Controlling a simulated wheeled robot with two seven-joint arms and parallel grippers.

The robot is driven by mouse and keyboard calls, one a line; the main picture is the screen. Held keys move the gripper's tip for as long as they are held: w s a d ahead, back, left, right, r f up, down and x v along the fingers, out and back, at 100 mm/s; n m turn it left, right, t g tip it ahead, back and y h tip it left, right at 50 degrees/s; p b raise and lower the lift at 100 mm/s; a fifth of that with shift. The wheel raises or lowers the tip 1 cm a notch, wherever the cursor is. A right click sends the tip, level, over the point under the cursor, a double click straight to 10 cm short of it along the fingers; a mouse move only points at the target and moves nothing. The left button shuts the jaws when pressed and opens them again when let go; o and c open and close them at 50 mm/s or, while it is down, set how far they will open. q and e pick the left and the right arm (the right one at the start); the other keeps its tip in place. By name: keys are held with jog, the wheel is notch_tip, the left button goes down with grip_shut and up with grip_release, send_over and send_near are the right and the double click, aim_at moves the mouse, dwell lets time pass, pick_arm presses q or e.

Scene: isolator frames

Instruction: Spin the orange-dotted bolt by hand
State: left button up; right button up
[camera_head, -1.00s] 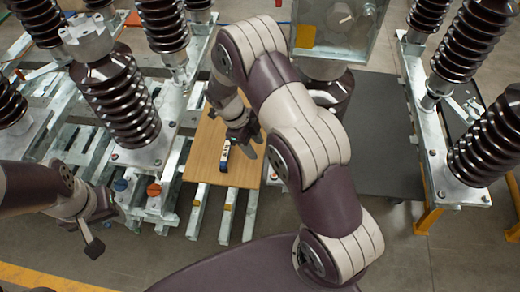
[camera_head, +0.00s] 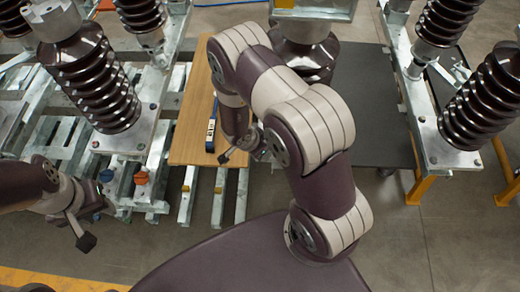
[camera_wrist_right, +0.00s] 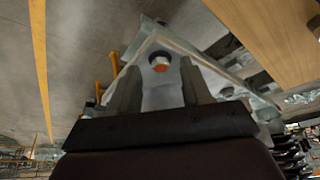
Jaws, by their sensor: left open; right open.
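The orange-dotted bolt (camera_wrist_right: 160,62) shows in the right wrist view as a pale bolt with an orange mark, on a grey metal plate beyond my fingers. My left gripper (camera_head: 94,222) is open and empty at lower left.
A dark tool with a white label (camera_head: 211,130) lies on the wooden board (camera_head: 190,145). Ribbed brown insulators (camera_head: 92,80) rise from metal frames on both sides. Bare floor lies at right front.

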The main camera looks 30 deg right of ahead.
jog(key=shift+w+d+f, duration=0.1)
jog(key=shift+f, duration=0.2)
